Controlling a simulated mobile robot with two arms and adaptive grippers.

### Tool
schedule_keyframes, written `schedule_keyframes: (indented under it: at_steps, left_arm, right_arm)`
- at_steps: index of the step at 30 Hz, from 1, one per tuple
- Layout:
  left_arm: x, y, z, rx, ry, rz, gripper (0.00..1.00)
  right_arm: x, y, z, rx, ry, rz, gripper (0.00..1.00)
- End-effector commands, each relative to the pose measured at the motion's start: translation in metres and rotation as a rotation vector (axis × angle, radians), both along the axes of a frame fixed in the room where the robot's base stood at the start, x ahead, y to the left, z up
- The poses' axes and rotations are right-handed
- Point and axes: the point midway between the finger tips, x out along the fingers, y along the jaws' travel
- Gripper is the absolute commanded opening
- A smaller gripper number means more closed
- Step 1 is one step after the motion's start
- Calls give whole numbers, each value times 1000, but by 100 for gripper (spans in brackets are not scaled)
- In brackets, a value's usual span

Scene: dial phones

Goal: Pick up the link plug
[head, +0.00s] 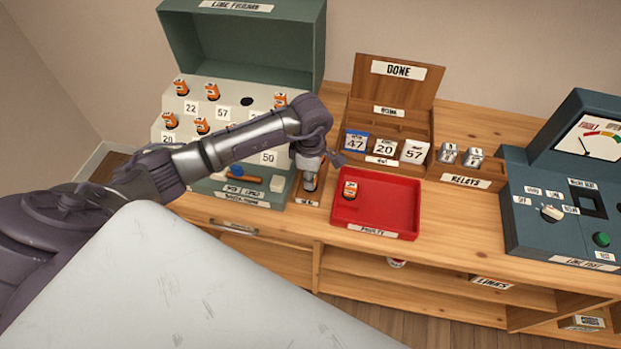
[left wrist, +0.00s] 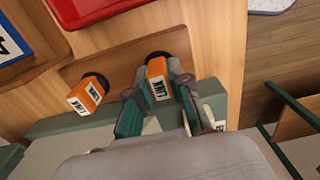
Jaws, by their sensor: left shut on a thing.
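My left gripper (head: 311,180) points down over a small wooden holder (head: 306,203) between the green line-finder case and the red tray. In the left wrist view my left gripper (left wrist: 158,98) is shut on an orange link plug (left wrist: 157,78) with a white LINK label and a black end. A second orange link plug (left wrist: 85,96) stands beside it, to the left in that view, clear of the fingers. I cannot tell whether the held plug is seated or raised. The head view mostly hides both plugs behind the gripper. My right gripper is not in view.
The wooden DONE box (head: 362,78), RELAYS box (head: 490,170) and blue tester (head: 520,210) stand to the right.

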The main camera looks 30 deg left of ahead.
Motion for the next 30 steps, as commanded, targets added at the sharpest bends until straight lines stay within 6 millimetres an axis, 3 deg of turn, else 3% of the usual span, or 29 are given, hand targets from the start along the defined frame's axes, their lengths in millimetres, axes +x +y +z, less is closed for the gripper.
schedule_keyframes:
  at_steps: [8, 18, 24, 30]
  left_arm:
    - [2, -1, 38, 0, -7, -3, 0]
    - [-4, -81, 82, -3, -6, -6, 0]
    - [-7, -108, 99, -1, -2, -3, 0]
    - [-8, -116, 106, 0, -1, 0, 0]
  right_arm:
    - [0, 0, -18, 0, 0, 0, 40]
    - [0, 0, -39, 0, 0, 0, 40]
    - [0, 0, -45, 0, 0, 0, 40]
    - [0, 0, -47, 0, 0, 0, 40]
